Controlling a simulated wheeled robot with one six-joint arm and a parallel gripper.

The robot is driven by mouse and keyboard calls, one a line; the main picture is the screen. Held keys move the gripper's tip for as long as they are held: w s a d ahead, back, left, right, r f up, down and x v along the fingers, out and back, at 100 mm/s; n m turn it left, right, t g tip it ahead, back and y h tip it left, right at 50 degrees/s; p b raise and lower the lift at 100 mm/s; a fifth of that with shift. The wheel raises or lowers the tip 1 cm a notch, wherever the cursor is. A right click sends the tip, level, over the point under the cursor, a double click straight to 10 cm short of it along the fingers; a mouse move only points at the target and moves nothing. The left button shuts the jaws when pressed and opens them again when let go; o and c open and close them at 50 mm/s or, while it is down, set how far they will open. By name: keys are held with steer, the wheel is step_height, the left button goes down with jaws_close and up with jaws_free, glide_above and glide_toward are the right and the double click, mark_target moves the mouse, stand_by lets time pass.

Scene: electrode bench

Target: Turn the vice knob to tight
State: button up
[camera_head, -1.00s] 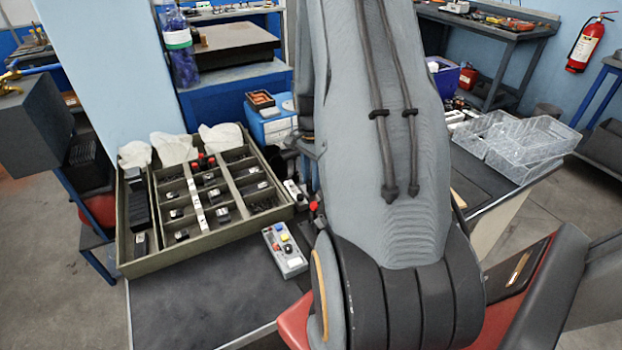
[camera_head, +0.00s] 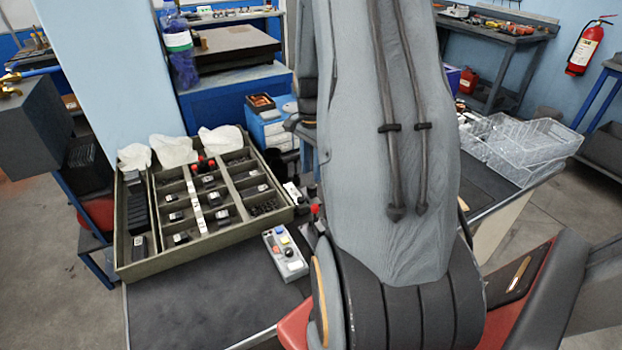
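The bench (camera_head: 190,312) has a dark top. My arm fills the middle of the view and hides the part of the bench behind it. My gripper is not visible, so its opening and what it touches cannot be seen. I cannot make out the vice or its knob for certain. A small red knob-like part (camera_head: 315,210) shows at the left edge of my arm, beside dark parts that are mostly hidden. I cannot tell whether it belongs to the vice.
A divided tray (camera_head: 205,252) with small parts and white bags lies on the bench's left. A grey control box (camera_head: 285,255) with coloured buttons sits right of it. Clear plastic baskets (camera_head: 525,145) stand on the right. The bench's front left is clear.

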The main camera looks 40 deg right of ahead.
mark_target(312, 187)
steer(key=shift+r, duration=1.5)
steer(key=shift+o, duration=0.3)
steer(key=shift+w+f+n, duration=0.1)
steer(key=shift+f+n, duration=1.2)
steer(key=shift+n, duration=0.95)
steer(key=shift+f+n, duration=1.35)
steer(key=shift+n, duration=0.85)
steer(key=shift+w+f+n, duration=0.1)
steer(key=shift+f+n, duration=1.2)
steer(key=shift+n, duration=0.95)
steer(key=shift+s, duration=0.1)
steer(key=c, duration=0.8)
